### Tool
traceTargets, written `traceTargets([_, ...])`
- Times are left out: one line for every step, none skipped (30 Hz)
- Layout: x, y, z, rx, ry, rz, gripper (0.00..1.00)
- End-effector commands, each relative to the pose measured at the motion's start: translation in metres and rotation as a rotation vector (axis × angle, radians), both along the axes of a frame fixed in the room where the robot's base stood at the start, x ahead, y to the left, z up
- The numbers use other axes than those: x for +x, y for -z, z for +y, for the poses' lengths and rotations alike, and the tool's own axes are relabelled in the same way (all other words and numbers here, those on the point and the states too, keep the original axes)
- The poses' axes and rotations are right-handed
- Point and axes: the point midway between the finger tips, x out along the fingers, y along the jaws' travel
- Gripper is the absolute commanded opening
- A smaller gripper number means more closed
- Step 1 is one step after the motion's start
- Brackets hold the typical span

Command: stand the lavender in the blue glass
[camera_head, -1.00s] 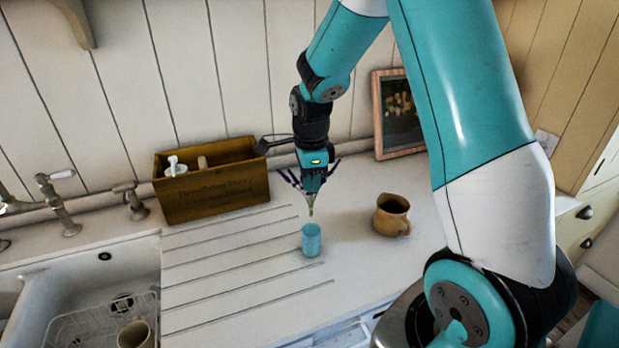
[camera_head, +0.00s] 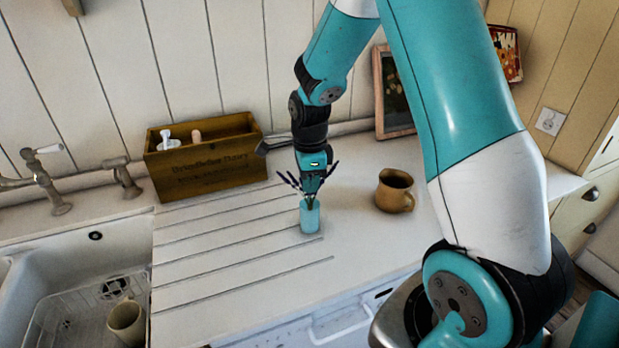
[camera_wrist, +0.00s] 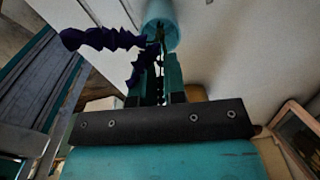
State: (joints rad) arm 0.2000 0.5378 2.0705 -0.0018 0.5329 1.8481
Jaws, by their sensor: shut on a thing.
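The blue glass (camera_head: 309,217) stands upright on the grooved white drainboard. My gripper (camera_head: 310,187) is right above it, pointing down, shut on the lavender (camera_head: 290,180). Purple flower spikes spread out on both sides of the fingers, and the stems run down to the glass mouth and appear to be inside it. In the wrist view the lavender (camera_wrist: 95,40) sticks out to the left of my gripper (camera_wrist: 160,70), and the glass (camera_wrist: 161,18) is just beyond the fingertips. The stem ends are hidden.
A brown jug (camera_head: 394,191) stands to the right of the glass. A wooden box (camera_head: 207,167) with bottles is at the back left. The sink (camera_head: 70,262) with a mug (camera_head: 126,322) is at the left. A framed picture (camera_head: 391,92) leans on the wall behind.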

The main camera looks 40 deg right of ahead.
Motion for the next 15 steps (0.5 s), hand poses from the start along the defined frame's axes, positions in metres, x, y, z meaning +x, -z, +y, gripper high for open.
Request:
traceTargets([-0.0001,0.0063,0.0001,0.000,0.000,0.000,0.00])
traceTargets([0.0000,0.0078,0.0000,0.000,0.000,0.000,0.00])
traceTargets([0.0000,0.0095,0.0000,0.000,0.000,0.000,0.00])
traceTargets([0.0000,0.0105,0.0000,0.000,0.000,0.000,0.00])
traceTargets([0.0000,0.0113,0.0000,0.000,0.000,0.000,0.00])
traceTargets([0.0000,0.0120,0.0000,0.000,0.000,0.000,0.00])
traceTargets([0.0000,0.0123,0.0000,0.000,0.000,0.000,0.00])
traceTargets([0.0000,0.0124,0.0000,0.000,0.000,0.000,0.00])
traceTargets([0.0000,0.0124,0.0000,0.000,0.000,0.000,0.00])
traceTargets([0.0000,0.0123,0.0000,0.000,0.000,0.000,0.00])
traceTargets([0.0000,0.0122,0.0000,0.000,0.000,0.000,0.00])
traceTargets([0.0000,0.0121,0.0000,0.000,0.000,0.000,0.00])
traceTargets([0.0000,0.0121,0.0000,0.000,0.000,0.000,0.00])
traceTargets([0.0000,0.0121,0.0000,0.000,0.000,0.000,0.00])
traceTargets([0.0000,0.0120,0.0000,0.000,0.000,0.000,0.14])
